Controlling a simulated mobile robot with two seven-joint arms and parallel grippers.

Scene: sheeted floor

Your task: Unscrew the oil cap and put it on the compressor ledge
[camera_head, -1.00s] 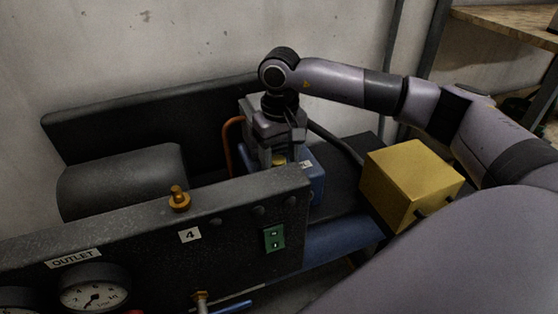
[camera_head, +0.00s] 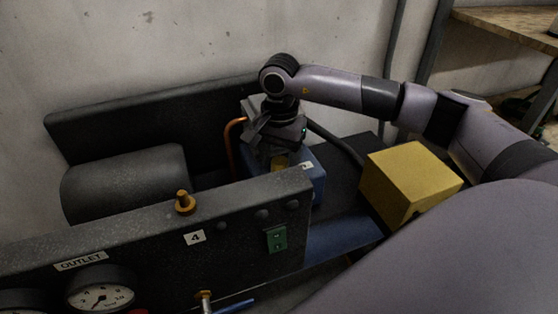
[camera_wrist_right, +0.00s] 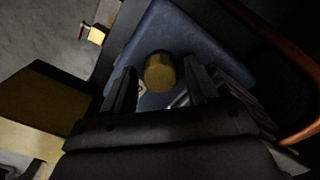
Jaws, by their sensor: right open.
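The brass, faceted oil cap (camera_wrist_right: 160,72) sits on the blue compressor block (camera_wrist_right: 158,32). In the head view the cap (camera_head: 279,161) shows only partly beneath my right gripper (camera_head: 277,155). In the right wrist view my right gripper (camera_wrist_right: 161,85) is open, with one finger on each side of the cap. A gap shows between the cap and each finger. Flat dark surfaces (camera_head: 333,174) lie right of the blue block; I cannot tell which one is the ledge. My left gripper is not in view.
The dark front panel (camera_head: 150,251) carries gauges, a green switch (camera_head: 276,239) and another brass knob (camera_head: 185,202). A yellow box (camera_head: 408,181) stands right of the block. A copper pipe (camera_head: 230,135) and black hose (camera_head: 338,141) run close to the gripper.

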